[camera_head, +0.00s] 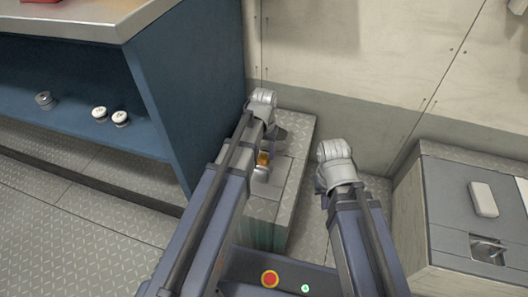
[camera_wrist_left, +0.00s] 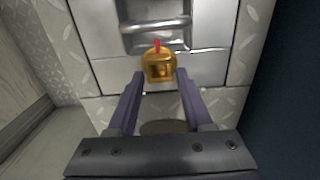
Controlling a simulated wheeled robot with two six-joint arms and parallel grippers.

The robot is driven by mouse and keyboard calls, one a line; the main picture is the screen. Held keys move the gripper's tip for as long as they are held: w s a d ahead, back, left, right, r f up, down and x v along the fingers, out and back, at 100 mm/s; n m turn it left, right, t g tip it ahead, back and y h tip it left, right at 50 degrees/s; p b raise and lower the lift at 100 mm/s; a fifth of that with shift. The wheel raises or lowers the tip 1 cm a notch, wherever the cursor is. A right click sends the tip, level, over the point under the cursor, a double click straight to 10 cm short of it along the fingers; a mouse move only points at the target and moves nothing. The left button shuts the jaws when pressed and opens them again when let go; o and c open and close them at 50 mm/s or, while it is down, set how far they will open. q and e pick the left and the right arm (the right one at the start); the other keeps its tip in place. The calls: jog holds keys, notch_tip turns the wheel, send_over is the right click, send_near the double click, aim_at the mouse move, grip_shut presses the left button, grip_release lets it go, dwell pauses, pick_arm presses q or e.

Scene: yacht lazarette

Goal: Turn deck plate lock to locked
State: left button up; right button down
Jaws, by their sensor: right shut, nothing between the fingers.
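The deck plate lock (camera_wrist_left: 160,67) is a brass-coloured knob with a red mark at its top, which points toward a recessed metal handle (camera_wrist_left: 155,35) in the wrist view. In the head view the lock (camera_head: 262,158) shows as a small orange spot beside my left arm. My left gripper (camera_wrist_left: 160,76) is open, with one finger on each side of the lock's near edge; whether they touch it I cannot tell. In the head view that gripper (camera_head: 278,132) is mostly hidden by its arm. My right gripper (camera_head: 320,186) is shut and empty, largely hidden under its wrist.
The lock sits on a grey tread-plate box (camera_head: 298,140) between a blue cabinet (camera_head: 190,90) and the back wall. Several small caps (camera_head: 99,113) stand on the cabinet shelf. A grey locker (camera_head: 455,215) stands at right. Tread-plate floor is free at lower left.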

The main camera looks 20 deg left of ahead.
pick_arm(q)
grip_shut()
jog(key=shift+m, duration=0.4)
jog(key=m, duration=0.3)
jog(key=shift+d+m, duration=0.2)
jog(key=shift+m, duration=0.2)
jog(key=m, duration=0.4)
jog(key=shift+s+d+m, duration=0.2)
jog(key=shift+m, duration=0.1)
jog(key=m, duration=0.4)
jog(key=shift+s+d, duration=0.1)
jog(key=shift+s, duration=0.05)
jog(key=shift+s+m, duration=0.2)
jog(key=shift+m, duration=2.3)
